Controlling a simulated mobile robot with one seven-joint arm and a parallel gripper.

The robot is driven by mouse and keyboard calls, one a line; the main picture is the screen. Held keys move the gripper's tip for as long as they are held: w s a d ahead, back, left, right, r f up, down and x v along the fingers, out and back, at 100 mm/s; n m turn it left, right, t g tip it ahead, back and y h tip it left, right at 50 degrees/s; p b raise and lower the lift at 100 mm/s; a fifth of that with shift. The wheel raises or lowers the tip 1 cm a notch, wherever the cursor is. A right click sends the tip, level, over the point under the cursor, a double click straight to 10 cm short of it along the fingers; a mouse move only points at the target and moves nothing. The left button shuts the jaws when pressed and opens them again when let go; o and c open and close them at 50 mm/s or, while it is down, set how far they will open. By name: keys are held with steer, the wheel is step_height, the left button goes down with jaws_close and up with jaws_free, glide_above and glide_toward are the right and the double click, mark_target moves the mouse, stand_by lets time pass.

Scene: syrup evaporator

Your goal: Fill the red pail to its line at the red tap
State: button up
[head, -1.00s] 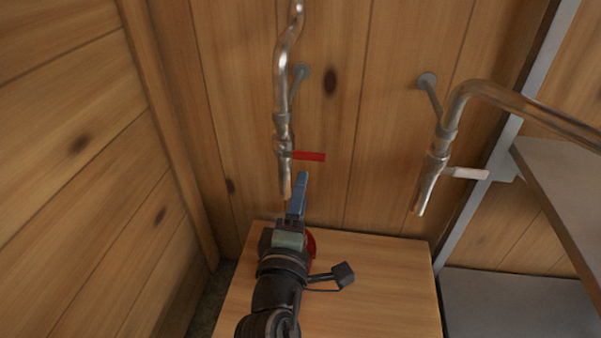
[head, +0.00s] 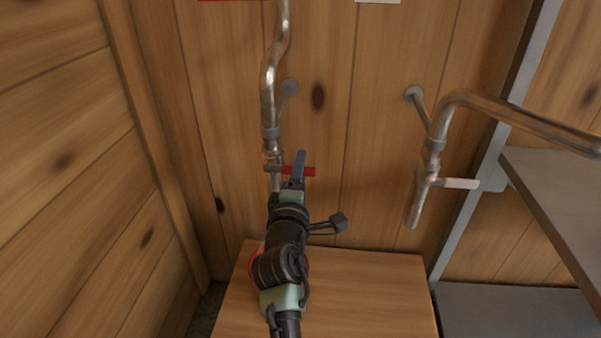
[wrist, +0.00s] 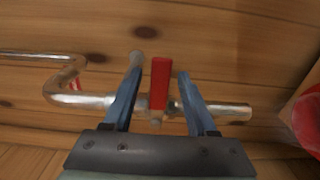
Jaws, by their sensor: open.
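The red tap's lever (head: 308,171) sticks out to the right, crosswise to its steel pipe (head: 268,85). My gripper (head: 299,164) is up at the lever. In the wrist view, its blue fingers stand open on either side of the red lever (wrist: 160,82), with a gap visible on each side. The red pail (head: 254,266) is on the wooden stand below, mostly hidden by my arm. Part of the pail also shows at the right edge of the wrist view (wrist: 309,121). Its line and contents cannot be seen.
A second steel pipe with a white tap lever (head: 458,183) hangs to the right. The wooden stand (head: 370,290) is bare on its right side. A plank wall closes the left, and a grey metal frame with a shelf (head: 560,195) stands at the right.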

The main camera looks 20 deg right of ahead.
steer(key=shift+w+d, duration=0.1)
steer(key=shift+w, duration=0.05)
jaws_close()
stand_by(1.4)
